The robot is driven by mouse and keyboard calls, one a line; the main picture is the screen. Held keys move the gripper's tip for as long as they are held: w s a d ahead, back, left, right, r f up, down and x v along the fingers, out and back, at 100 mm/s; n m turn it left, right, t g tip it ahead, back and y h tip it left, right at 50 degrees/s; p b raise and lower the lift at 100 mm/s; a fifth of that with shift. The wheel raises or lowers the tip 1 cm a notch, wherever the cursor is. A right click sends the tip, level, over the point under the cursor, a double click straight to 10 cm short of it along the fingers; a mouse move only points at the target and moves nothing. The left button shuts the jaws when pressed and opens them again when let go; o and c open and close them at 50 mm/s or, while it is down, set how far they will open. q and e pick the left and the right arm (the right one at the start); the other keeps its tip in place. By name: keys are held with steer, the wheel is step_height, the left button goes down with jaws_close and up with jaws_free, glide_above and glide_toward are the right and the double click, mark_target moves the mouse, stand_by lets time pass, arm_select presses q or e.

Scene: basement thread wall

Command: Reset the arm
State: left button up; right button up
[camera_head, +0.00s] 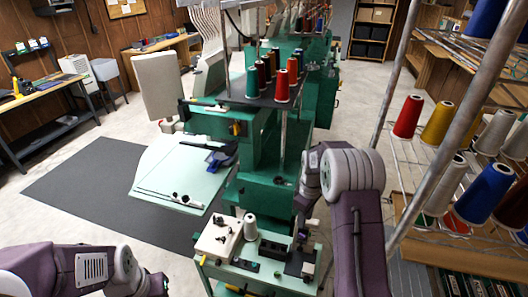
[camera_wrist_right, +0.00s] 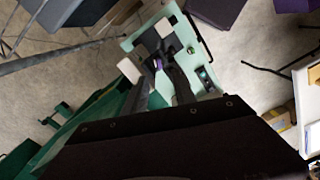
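My right arm comes in from the lower right in the head view. It bends down so that my right gripper (camera_head: 300,246) hangs over the right side of a small pale-green cart. In the right wrist view the two fingers of the right gripper (camera_wrist_right: 163,88) stand apart, with nothing seen held between them. My left arm shows at the lower left of the head view, bent low, and its fingers are out of the picture. The cart (camera_head: 212,272) also shows below the fingers in the wrist view (camera_wrist_right: 201,55).
A white thread cone (camera_head: 250,228) stands on the cart. Behind it is a green embroidery machine (camera_head: 262,190) with cones on top. A wire thread rack (camera_head: 425,165) with coloured cones is close at right. A dark mat (camera_head: 85,190) lies on open floor at left.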

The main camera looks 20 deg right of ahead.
steer(key=s+a+n+t+b, duration=0.1)
steer(key=s+a+b, duration=0.4)
steer(key=a+b, duration=0.25)
steer(key=s+a+f+m, duration=0.1)
steer(key=s+f+m, duration=0.1)
steer(key=s+m, duration=0.2)
steer(key=s+a+f+m, duration=0.2)
steer(key=s+m, duration=0.2)
steer(key=s, duration=0.5)
steer(key=shift+f+m+b, duration=0.25)
steer(key=shift+m+b, duration=0.05)
steer(key=shift+b, duration=0.05)
steer(key=shift+s, duration=0.1)
